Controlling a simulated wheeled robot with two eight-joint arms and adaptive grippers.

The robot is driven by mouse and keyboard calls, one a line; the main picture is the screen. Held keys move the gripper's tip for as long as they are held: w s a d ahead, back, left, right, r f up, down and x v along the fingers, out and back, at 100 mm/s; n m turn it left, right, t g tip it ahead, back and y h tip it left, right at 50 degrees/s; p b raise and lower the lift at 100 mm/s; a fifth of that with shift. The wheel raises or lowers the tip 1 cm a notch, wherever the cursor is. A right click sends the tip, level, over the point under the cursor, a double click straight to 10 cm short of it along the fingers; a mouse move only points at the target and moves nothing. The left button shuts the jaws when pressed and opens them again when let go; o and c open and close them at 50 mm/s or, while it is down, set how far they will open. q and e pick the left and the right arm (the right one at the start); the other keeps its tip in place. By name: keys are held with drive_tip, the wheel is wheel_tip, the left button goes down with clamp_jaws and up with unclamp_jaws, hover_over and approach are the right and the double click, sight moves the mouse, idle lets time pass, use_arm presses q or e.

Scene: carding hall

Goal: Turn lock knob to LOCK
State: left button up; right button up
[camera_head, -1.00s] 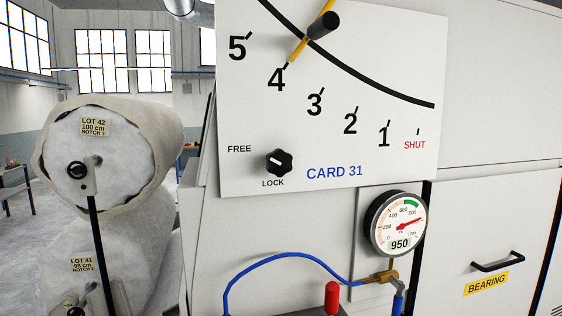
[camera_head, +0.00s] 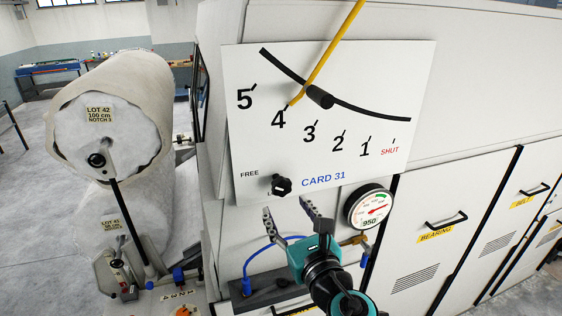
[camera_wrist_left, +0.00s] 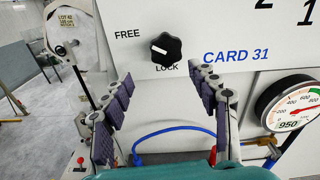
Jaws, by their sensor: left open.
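The lock knob (camera_head: 281,186) is a small black lobed knob low on the white CARD 31 panel (camera_head: 400,75). In the left wrist view the knob (camera_wrist_left: 166,48) has a white mark on its left side, toward the word FREE; LOCK is printed below it. My left gripper (camera_head: 287,208) is open and empty, its fingers reaching up just below the knob. In the left wrist view the gripper (camera_wrist_left: 163,80) has its two fingertips either side of and below the knob, apart from it. The LOCK label is partly hidden in the head view. My right gripper is not in view.
A yellow pointer (camera_head: 330,50) with a black grip (camera_head: 320,96) stands at 4 on the scale. A round gauge (camera_head: 369,207) reading 950 sits right of the gripper. A blue hose (camera_head: 255,254) runs below. A large pale roll (camera_head: 105,115) stands at left.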

sight(283, 190)
use_arm(q)
drive_tip(key=shift+w+d+r+m+t, duration=0.15)
drive_tip(key=shift+d+r+m+t, duration=0.25)
drive_tip(key=shift+r, duration=0.4)
drive_tip(key=p+x, duration=0.1)
drive_tip(key=x, duration=0.6)
drive_tip(key=shift+w+f, duration=0.2)
drive_tip(key=c, duration=1.2)
